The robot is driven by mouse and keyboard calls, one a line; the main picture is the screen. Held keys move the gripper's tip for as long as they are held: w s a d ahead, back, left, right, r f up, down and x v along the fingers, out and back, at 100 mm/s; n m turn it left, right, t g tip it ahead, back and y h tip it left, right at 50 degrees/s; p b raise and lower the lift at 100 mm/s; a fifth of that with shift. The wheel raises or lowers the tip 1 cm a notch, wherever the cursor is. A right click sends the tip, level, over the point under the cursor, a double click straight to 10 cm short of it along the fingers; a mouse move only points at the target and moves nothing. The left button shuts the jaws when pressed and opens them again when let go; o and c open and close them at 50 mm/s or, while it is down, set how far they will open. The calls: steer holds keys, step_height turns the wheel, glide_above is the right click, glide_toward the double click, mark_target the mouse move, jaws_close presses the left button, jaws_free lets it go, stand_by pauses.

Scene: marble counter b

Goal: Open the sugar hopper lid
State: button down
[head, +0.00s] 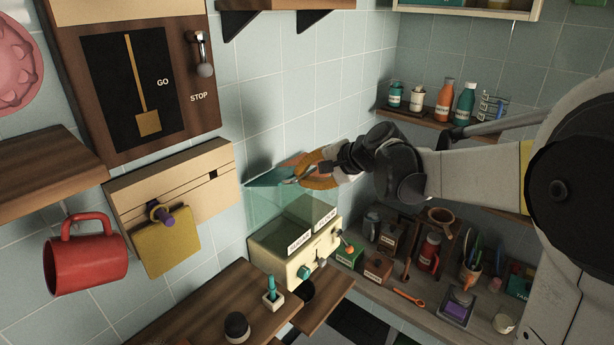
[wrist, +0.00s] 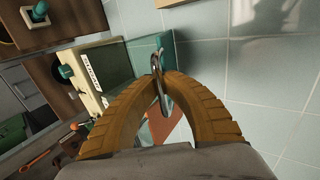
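In the wrist view, the fingertips (wrist: 158,76) come together around a thin curved metal handle (wrist: 157,88), with the green hopper and teal lid (wrist: 142,54) just beyond. The fingers hide part of the lid.
A wooden shelf (head: 205,312) with a teal-handled tool and a dark knob lies below left. A red mug (head: 86,258) hangs at the left. Jars and utensils crowd the counter at the right. A bottle shelf (head: 425,118) is behind my arm. Bare tiled wall lies above the hoppers.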

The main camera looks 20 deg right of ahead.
steer(key=w+a+r+g+h+p, duration=0.3)
steer(key=w+a+r+g+p, duration=0.2)
steer(key=r, duration=0.4)
steer(key=shift+w+h+p, duration=0.3)
steer(key=shift+w+p, duration=0.5)
steer(key=shift+w, duration=0.3)
steer(key=shift+a+r, duration=0.1)
steer(key=shift+r, duration=0.05)
steer(key=c, duration=1.5)
jaws_free()
steer(key=shift+s, duration=0.1)
step_height(320, 180, up, 11)
glide_above(284, 175)
steer(key=s+d, duration=0.2)
steer(key=s, duration=0.1)
steer(key=shift+w+a, duration=0.15)
steer(key=shift+w, duration=0.05)
